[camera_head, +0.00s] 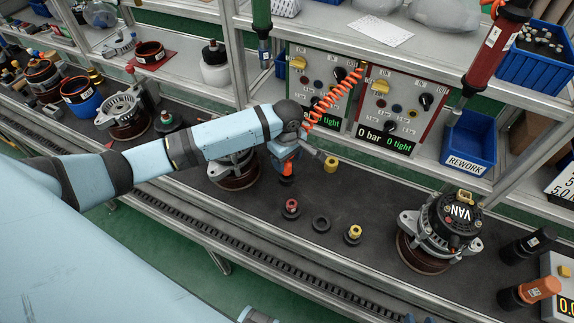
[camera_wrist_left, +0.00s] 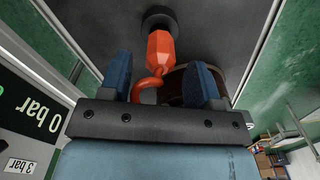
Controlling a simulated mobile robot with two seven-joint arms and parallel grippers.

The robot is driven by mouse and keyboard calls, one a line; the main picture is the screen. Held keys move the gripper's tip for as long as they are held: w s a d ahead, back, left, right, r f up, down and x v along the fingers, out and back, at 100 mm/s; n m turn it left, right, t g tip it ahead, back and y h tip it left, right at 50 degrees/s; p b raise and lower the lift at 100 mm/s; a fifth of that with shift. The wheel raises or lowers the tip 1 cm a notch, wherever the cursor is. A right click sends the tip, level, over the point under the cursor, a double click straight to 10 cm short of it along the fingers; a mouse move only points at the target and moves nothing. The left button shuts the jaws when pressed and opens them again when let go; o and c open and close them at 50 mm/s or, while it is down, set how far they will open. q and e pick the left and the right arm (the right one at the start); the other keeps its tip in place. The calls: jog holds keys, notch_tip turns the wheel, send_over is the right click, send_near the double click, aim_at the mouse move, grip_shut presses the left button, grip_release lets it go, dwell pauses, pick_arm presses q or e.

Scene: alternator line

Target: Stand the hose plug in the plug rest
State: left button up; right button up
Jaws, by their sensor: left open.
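The orange faceted hose plug (camera_head: 287,169) is below my left gripper, beside the alternator on the dark bench. In the left wrist view the plug (camera_wrist_left: 159,52) is between and beyond the fingers, with an orange hose loop at its near end. Its far end meets a round black holder, apparently the plug rest (camera_wrist_left: 158,18); the plug looks upright in it. I cannot tell how deep it sits. My left gripper (camera_head: 286,153) is open, and its blue fingers (camera_wrist_left: 161,80) show a gap on both sides of the plug.
The orange coiled hose (camera_head: 335,99) hangs by the test panels (camera_head: 398,108). The VAN alternator (camera_head: 440,230) stands at right.

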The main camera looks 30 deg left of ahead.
pick_arm(q)
notch_tip(320, 180, up, 8)
jog(key=shift+r, duration=0.15)
dwell(0.5)
